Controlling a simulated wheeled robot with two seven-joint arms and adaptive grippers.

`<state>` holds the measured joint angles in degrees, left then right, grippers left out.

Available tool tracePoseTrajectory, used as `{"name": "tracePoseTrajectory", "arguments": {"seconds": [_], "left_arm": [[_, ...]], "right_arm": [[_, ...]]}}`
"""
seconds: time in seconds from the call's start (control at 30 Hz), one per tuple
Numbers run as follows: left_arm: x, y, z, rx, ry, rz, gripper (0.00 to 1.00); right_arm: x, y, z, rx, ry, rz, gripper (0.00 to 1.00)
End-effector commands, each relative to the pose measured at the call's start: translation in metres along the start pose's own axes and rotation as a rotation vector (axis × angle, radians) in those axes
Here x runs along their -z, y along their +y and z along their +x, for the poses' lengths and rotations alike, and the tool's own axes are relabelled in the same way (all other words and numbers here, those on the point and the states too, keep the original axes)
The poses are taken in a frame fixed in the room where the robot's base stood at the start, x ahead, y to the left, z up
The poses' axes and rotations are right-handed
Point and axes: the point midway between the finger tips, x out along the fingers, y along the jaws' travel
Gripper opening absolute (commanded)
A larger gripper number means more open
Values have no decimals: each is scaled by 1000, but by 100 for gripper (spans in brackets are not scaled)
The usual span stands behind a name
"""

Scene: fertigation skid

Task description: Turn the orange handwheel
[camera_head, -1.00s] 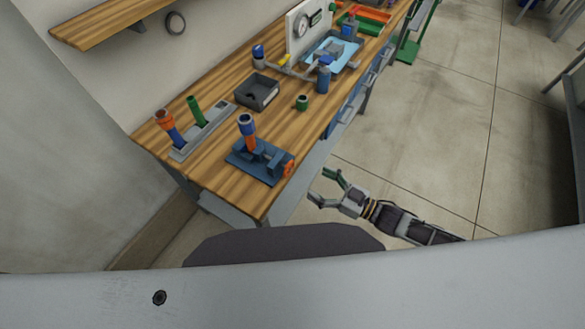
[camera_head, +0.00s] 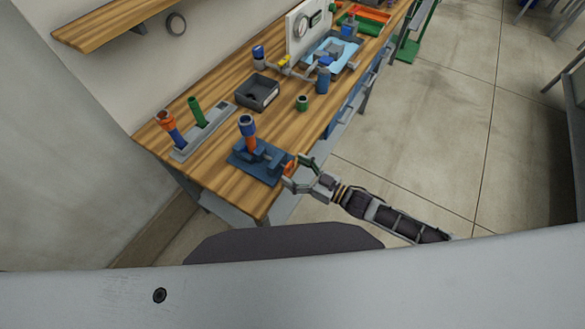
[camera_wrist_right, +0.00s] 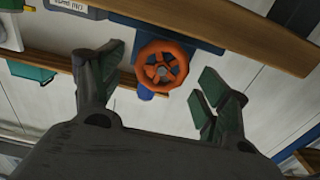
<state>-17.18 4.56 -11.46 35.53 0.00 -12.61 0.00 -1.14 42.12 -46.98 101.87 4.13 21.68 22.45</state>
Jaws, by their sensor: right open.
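The orange handwheel (camera_wrist_right: 163,66) shows in the right wrist view, a spoked ring between and beyond my two fingers. In the head view the handwheel (camera_head: 290,167) is on the right side of a blue vise-like fixture (camera_head: 262,160) at the bench's front edge, partly hidden by my gripper. My right gripper (camera_head: 297,174) is open, with one finger to each side of the wheel; it also shows in the right wrist view (camera_wrist_right: 158,88). A blue and orange upright part (camera_head: 248,132) stands in the fixture. My left gripper is out of view.
The wooden bench (camera_head: 225,184) also carries a grey rack (camera_head: 215,122) with upright tubes, a dark open tray (camera_head: 258,92), a green cup (camera_head: 302,103) and a blue cylinder (camera_head: 323,80). The floor (camera_head: 420,130) right of the bench is clear.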

Motion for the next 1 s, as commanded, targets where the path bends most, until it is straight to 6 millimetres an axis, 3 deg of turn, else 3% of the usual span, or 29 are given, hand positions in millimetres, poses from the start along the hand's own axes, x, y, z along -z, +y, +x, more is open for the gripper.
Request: {"name": "tracePoseTrajectory", "arguments": {"seconds": [0.2,0.53,0.9,1.0], "left_arm": [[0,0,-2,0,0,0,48],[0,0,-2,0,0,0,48],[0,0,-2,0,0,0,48],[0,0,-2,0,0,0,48]], "right_arm": [[0,0,11,1,-1,-1,75],[0,0,12,1,-1,0,75],[0,0,12,1,-1,0,30],[0,0,12,1,-1,-3,30]]}}
